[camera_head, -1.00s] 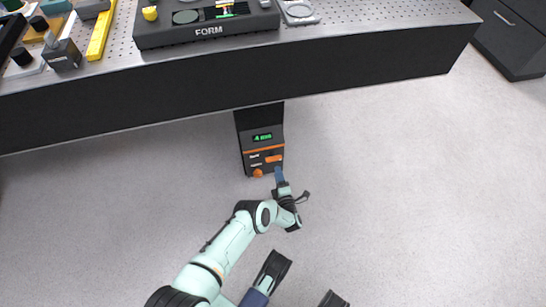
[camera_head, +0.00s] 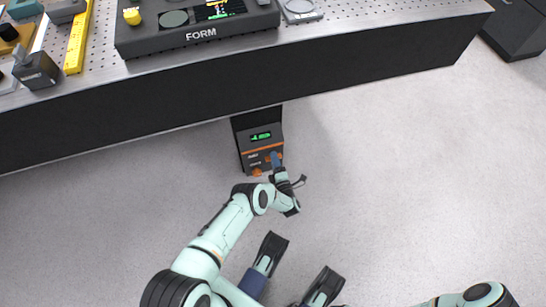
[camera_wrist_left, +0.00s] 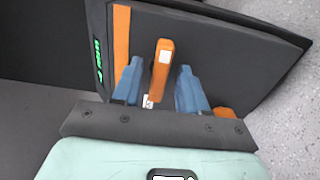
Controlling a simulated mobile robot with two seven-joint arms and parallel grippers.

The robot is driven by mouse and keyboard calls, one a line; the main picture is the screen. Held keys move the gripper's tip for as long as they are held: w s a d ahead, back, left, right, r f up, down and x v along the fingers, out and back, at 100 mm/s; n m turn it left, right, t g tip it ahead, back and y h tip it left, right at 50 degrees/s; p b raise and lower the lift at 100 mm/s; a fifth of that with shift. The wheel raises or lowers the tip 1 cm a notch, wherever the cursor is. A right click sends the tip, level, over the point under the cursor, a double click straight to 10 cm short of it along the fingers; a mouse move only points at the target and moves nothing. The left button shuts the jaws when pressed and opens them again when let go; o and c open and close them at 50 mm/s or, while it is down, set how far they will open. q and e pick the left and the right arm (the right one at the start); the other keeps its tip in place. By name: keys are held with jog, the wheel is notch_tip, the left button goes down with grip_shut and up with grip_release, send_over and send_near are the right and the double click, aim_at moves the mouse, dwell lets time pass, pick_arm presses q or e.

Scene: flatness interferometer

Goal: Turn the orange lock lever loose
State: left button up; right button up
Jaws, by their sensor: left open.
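The orange lock lever (camera_wrist_left: 160,72) with a pale square near its top stands out from the dark face of a control box (camera_head: 249,145) under the bench. In the left wrist view it sits between my left gripper's (camera_wrist_left: 160,88) two blue fingers, with a gap to each. The fingers are open and straddle it. In the head view, the left gripper (camera_head: 276,160) is at the box's front right and partly covers the lever. My right gripper is out of view.
An orange knob (camera_head: 257,171) sits at the box's lower left, also visible in the wrist view (camera_wrist_left: 226,112). A green display (camera_head: 261,136) and orange stripe lie above. The bench (camera_head: 250,81) overhangs behind. The floor to the right is clear.

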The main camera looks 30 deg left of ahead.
pick_arm(q)
grip_shut()
jog(key=shift+m, duration=0.4)
jog(key=shift+r+m, duration=0.1)
jog(key=shift+m, duration=8.2)
